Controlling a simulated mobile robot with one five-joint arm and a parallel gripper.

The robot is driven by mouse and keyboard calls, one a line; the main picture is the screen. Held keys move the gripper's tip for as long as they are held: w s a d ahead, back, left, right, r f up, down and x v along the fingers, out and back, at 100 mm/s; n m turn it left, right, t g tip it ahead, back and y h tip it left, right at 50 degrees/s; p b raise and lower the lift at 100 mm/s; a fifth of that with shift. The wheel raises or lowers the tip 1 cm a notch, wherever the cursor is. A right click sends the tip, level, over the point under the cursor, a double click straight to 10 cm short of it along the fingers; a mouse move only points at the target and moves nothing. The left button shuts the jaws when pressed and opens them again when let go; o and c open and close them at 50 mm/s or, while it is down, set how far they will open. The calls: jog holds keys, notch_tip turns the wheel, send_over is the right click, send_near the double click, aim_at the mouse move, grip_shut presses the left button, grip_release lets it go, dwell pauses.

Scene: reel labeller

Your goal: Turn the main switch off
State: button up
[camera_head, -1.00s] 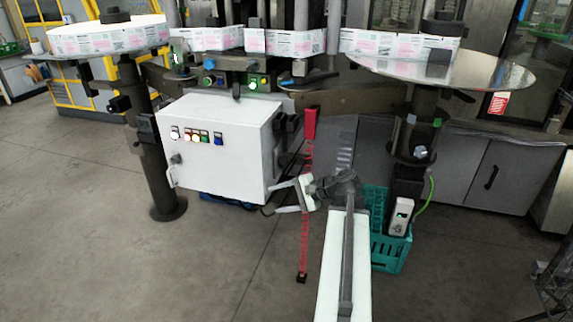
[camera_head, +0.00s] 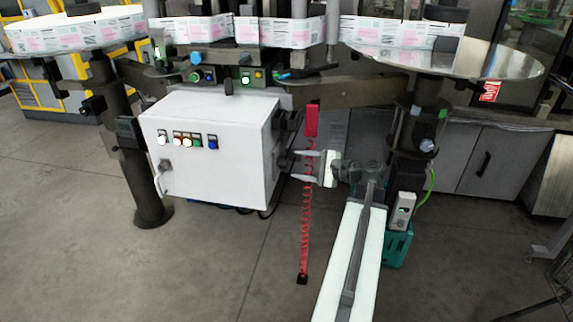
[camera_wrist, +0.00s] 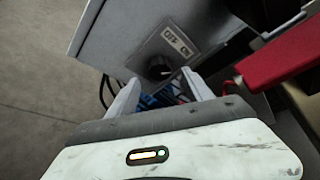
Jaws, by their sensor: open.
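The main switch shows in the wrist view as a dark round knob (camera_wrist: 158,68) on a grey plate (camera_wrist: 176,40) marked OFF and ON. It sits on the side of the white control cabinet (camera_head: 205,115). Which mark the knob points to is too small to tell. My gripper (camera_head: 293,166) is beside the cabinet's right side in the head view, fingers pointing left toward it. In the wrist view my gripper (camera_wrist: 160,80) is open, with the knob just beyond and between its fingertips. Contact with the knob cannot be told. The gripper holds nothing.
A red box (camera_head: 311,120) with a hanging coiled red cord (camera_head: 306,225) is close to my gripper; red also shows close by in the wrist view (camera_wrist: 280,55). A teal crate (camera_head: 398,248) stands right of my arm.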

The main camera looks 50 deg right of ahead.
aim_at(287, 163)
jog(key=x, duration=0.4)
jog(key=shift+w+f+b, duration=0.15)
jog(key=shift+w+b, duration=0.2)
jog(key=shift+w, duration=0.05)
grip_shut()
jog(key=shift+a, duration=0.1)
